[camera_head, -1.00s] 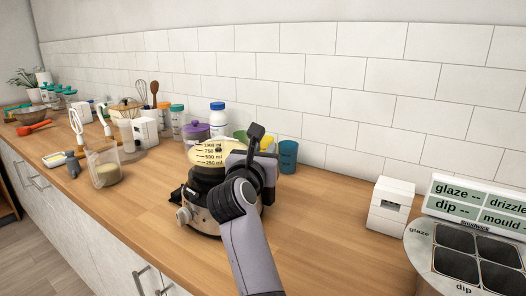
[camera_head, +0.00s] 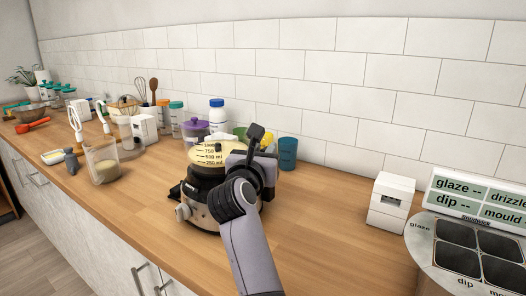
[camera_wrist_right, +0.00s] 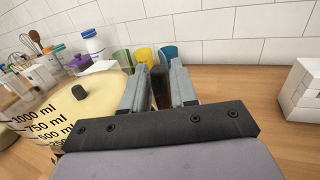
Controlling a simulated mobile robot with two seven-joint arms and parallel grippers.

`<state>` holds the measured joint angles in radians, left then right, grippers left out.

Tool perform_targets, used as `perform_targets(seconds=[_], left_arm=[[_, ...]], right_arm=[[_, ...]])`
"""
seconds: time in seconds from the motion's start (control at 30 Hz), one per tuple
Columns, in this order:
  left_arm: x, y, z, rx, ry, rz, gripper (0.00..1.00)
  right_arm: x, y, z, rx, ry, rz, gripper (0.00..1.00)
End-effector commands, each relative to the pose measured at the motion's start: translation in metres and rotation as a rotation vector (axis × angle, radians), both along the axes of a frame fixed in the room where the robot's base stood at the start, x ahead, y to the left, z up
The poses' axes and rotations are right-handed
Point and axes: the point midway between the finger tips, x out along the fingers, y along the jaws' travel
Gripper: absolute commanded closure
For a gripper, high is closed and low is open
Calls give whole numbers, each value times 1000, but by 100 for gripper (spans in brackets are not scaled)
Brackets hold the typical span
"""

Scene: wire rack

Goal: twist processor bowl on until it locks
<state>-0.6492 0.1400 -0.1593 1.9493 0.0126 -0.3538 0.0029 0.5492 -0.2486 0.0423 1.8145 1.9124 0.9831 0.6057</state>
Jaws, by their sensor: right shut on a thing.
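The processor bowl (camera_head: 208,159) shows pale yellow with black volume marks. It sits upright on the processor base (camera_head: 201,213), which is silver and black with a knob at its front left. In the right wrist view the bowl's yellow top (camera_wrist_right: 92,100) with a dark knob fills the left side. My right gripper (camera_head: 262,160) is at the bowl's right side. In the wrist view its fingers (camera_wrist_right: 160,88) are shut on a dark upright part, which looks like the bowl's handle. My arm hides the base's right side, and I cannot see whether the bowl is locked. My left gripper is not in view.
A teal cup (camera_head: 287,153) stands close behind my right gripper. A clear jug (camera_head: 102,163) and a purple-lidded container (camera_head: 195,131) stand to the left. A white block (camera_head: 390,201) and a panel of dark bins (camera_head: 466,240) are at right. The counter between is clear.

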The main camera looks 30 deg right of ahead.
Motion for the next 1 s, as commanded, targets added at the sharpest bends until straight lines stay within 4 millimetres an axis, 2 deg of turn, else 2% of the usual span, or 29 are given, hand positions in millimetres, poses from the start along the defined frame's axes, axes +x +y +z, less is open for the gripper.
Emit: perform_targets(seconds=[1.0], left_arm=[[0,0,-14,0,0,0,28]], right_arm=[[0,3,-19,6,0,6,100]])
